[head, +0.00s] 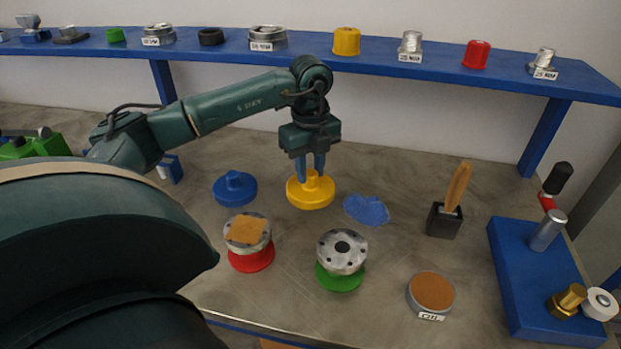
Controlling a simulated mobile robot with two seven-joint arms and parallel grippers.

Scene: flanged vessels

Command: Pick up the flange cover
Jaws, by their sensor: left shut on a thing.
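A yellow flange cover (304,199) with a raised knob sits on the grey workbench near the middle of the head view. My left gripper (314,172) reaches down from above with its blue fingers shut on the cover's knob. The fingers hide part of the knob. The cover appears to be at the bench surface; I cannot tell if it is lifted. A blue flange cover (234,189) lies on the bench to its left. My right gripper is not in view.
A silver vessel flange on a green base (342,254) and one on a red base (250,255) stand in front. A blue cloth (367,209), a brush holder (443,222), a round container (431,292) and a blue fixture (520,290) are to the right. A blue shelf (390,64) runs behind.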

